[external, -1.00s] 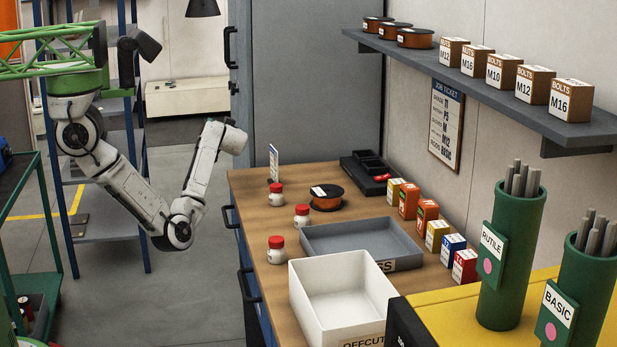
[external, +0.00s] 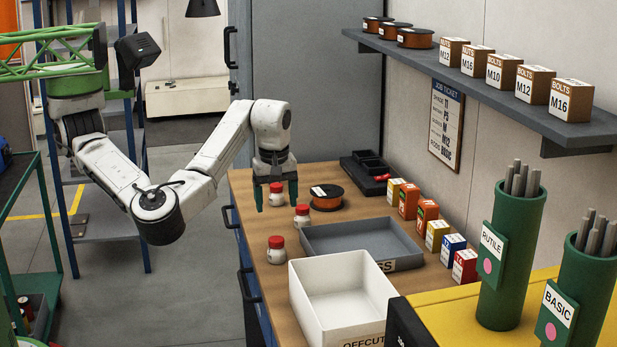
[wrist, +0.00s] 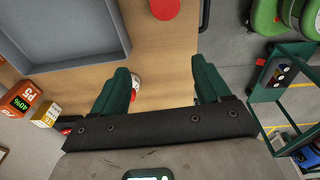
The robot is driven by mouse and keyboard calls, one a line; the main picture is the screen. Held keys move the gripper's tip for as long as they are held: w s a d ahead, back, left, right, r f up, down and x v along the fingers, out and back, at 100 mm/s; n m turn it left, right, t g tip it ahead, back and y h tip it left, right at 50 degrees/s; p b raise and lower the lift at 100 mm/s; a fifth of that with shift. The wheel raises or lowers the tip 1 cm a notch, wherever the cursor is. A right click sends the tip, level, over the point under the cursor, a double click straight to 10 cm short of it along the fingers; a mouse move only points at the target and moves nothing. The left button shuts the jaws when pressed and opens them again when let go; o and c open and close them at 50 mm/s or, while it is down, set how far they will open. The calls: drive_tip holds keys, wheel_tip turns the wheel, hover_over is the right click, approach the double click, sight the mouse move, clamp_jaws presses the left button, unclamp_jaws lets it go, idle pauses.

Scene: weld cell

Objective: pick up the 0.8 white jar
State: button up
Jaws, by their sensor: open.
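Three white jars with red lids stand along the table's left side in the external view: a far jar (external: 276,198), a middle jar (external: 302,219) and a near jar (external: 276,251). Their labels are too small to read, so I cannot tell which is the 0.8 one. My gripper (external: 276,198) points down at the far jar, its green fingers open to either side of it in the picture. In the wrist view, the open fingers (wrist: 163,85) show bare wood between them. A red lid (wrist: 164,8) is at the top edge, and part of a jar (wrist: 135,86) shows beside the left finger.
An orange spool (external: 326,198) lies right of the far jar. A grey tray (external: 345,223) and a white open bin (external: 322,259) stand nearer. Small coloured boxes (external: 427,213) line the wall side. The table's left edge is close to the jars.

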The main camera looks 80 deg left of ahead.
drive_tip(key=h, duration=0.1)
hover_over(276, 239)
drive_tip(key=shift+s+a, duration=0.2)
drive_tip(key=shift+s, duration=0.05)
drive_tip(key=f, duration=0.4)
drive_tip(key=shift+d+f+b, duration=0.2)
drive_tip(key=shift+f+b, duration=0.1)
drive_tip(key=shift+w+f, duration=0.15)
drive_tip(key=shift+f, duration=1.4)
drive_tip(key=shift+w+f, duration=0.15)
drive_tip(key=shift+f, duration=1.35)
drive_tip(key=shift+a, duration=0.1)
drive_tip(key=c, duration=1.2)
